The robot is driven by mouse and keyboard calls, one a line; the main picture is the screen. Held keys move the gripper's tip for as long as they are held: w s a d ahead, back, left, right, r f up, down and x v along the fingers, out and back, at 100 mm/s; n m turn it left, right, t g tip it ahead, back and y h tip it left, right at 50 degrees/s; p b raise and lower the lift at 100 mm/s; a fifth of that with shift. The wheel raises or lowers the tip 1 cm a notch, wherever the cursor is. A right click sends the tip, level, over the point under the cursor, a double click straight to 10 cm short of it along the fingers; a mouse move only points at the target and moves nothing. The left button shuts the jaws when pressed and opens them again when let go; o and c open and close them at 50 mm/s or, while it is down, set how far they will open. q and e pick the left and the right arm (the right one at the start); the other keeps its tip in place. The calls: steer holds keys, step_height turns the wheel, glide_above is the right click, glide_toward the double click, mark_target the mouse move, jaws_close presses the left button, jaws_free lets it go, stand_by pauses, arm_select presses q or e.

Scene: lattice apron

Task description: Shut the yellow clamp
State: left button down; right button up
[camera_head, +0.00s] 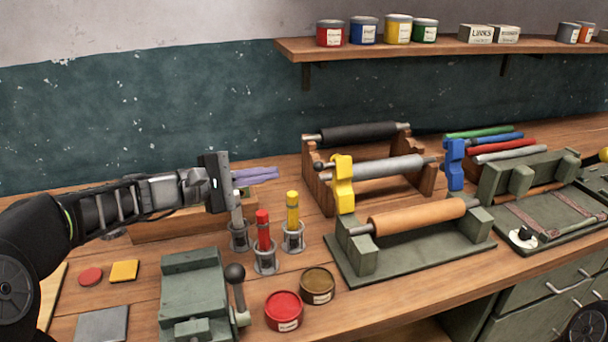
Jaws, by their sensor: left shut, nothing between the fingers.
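The yellow clamp (343,184) stands upright near the left end of the grey roller, above the back left block of the green roller stand (425,253). I cannot tell from this angle whether it is open or shut. My left gripper (222,182) is shut and empty. It is to the left of the clamp, apart from it, above the workbench and near the upright coloured sticks. Its fingertips are hard to make out. My right gripper is not in view.
A blue clamp (455,164) stands farther right. Red (263,231) and yellow (292,210) sticks stand in holders between my left gripper and the stand. A green vise (195,290) and open tins (284,310) are in front. A shelf (440,46) hangs above.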

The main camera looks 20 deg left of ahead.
mark_target(333, 187)
arm_select(q)
steer(key=shift+w+a+f, duration=0.15)
steer(key=shift+w+f, duration=0.15)
steer(key=shift+f, duration=0.1)
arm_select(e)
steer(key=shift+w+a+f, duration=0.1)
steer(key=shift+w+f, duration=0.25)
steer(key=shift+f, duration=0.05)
arm_select(q)
steer(key=shift+s, duration=0.1)
